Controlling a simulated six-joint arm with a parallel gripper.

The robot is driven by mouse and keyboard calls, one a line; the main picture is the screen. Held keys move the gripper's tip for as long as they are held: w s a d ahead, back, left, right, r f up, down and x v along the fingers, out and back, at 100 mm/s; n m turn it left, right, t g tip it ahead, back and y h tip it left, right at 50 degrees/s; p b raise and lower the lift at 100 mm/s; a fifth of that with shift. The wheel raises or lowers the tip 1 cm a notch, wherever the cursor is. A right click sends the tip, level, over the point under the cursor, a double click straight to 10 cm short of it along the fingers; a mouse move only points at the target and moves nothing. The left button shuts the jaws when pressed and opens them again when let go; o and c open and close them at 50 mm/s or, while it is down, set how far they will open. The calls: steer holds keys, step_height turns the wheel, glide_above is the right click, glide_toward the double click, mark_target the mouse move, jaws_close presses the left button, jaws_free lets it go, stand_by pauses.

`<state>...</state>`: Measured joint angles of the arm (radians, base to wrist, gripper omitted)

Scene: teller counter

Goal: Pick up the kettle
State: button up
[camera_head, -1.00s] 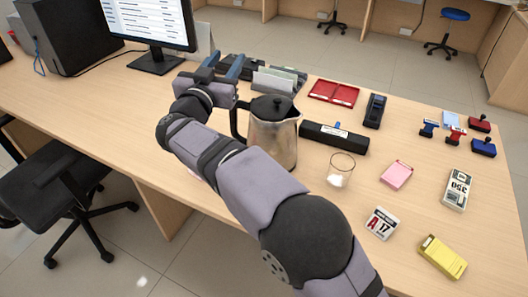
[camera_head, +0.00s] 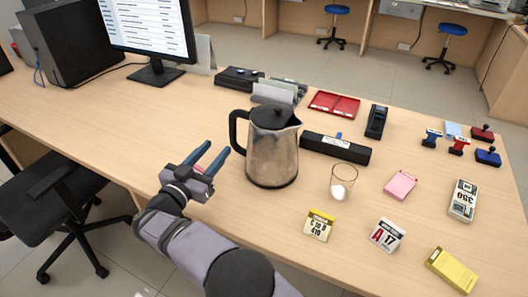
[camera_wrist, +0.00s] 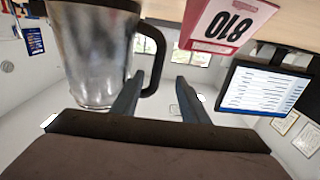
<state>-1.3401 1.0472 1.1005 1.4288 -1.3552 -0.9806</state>
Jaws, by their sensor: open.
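The kettle (camera_head: 272,155) is a brushed metal jug with a black lid and a black handle on its left side. It stands upright on the counter. My gripper (camera_head: 208,157) is open and empty, left of the kettle and close to its handle, with both fingers pointing up and right in the head view. I cannot tell whether finger and handle touch.
A glass (camera_head: 342,183) stands right of the kettle, and a black bar-shaped block (camera_head: 336,148) lies behind it. A yellow-topped number card (camera_head: 319,225) is in front. A monitor (camera_head: 150,30) stands at the back left.

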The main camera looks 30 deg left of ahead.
mark_target(231, 134)
steer(key=shift+w+d+f, duration=0.1)
steer(key=shift+w+f, duration=0.05)
steer(key=shift+w, duration=1.7)
steer(key=shift+w+d+f, duration=0.1)
steer(key=shift+w+f, duration=0.05)
steer(key=shift+w, duration=1.7)
jaws_close()
steer(key=shift+a+r, duration=0.1)
steer(key=shift+r, duration=0.15)
